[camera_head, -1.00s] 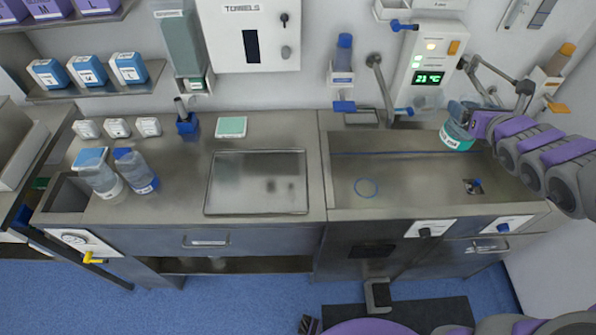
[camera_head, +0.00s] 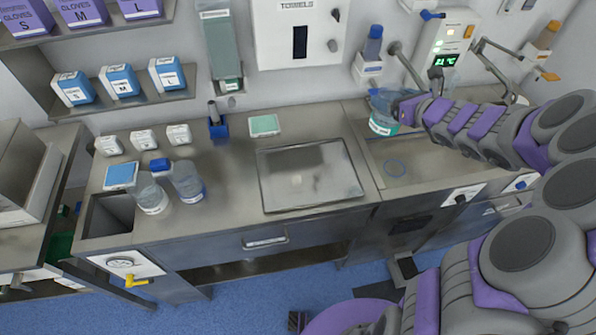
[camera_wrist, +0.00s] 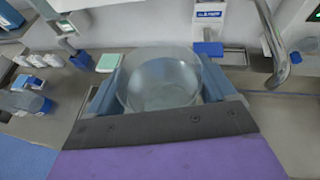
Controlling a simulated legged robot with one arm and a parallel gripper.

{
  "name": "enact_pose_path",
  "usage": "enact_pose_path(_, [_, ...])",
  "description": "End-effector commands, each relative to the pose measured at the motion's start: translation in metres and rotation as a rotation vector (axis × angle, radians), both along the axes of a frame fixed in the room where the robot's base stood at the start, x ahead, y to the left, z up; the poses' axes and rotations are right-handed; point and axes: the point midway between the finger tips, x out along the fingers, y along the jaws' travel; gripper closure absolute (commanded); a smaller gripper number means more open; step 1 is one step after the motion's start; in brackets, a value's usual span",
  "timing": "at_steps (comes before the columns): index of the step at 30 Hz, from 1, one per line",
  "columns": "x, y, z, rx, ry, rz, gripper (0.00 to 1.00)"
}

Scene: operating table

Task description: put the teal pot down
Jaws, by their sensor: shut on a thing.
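The teal pot is a clear round vessel with a teal band low on its side. In the head view the teal pot (camera_head: 383,127) is held up over the left part of the sink, in front of the wall. In the wrist view the pot (camera_wrist: 162,80) fills the middle, its round opening facing the camera, with a blue finger on each side. My gripper (camera_head: 392,106) is shut on the pot; the wrist view shows the gripper (camera_wrist: 165,85) too. My forearm hides part of the sink.
A flat steel tray (camera_head: 310,178) lies on the counter left of the sink (camera_head: 420,165). Two clear bottles (camera_head: 187,182) and small white boxes (camera_head: 144,140) stand at the left. A green-topped box (camera_head: 264,125) sits behind the tray. A tap (camera_head: 405,68) rises behind the sink.

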Motion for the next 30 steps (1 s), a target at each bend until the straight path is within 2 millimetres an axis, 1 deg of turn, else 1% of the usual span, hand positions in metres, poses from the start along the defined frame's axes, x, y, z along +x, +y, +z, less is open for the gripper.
enact_pose_path(1, [-0.001,0.002,-0.007,0.0,0.006,0.037,0.7])
enact_pose_path(5, [-0.007,0.019,-0.027,0.0,0.003,0.157,0.7])
enact_pose_path(11, [-0.028,0.055,-0.06,-0.008,0.0,0.357,0.7])
enact_pose_path(15, [-0.053,0.078,-0.085,-0.009,0.002,0.509,0.7])
enact_pose_path(17, [-0.067,0.085,-0.096,-0.012,0.002,0.577,0.7])
enact_pose_path(19, [-0.085,0.093,-0.108,-0.008,0.003,0.655,0.7])
enact_pose_path(24, [-0.125,0.1,-0.129,-0.006,0.001,0.811,0.7])
enact_pose_path(27, [-0.142,0.101,-0.137,-0.005,0.0,0.872,0.7])
enact_pose_path(30, [-0.152,0.103,-0.141,-0.005,-0.001,0.911,0.7])
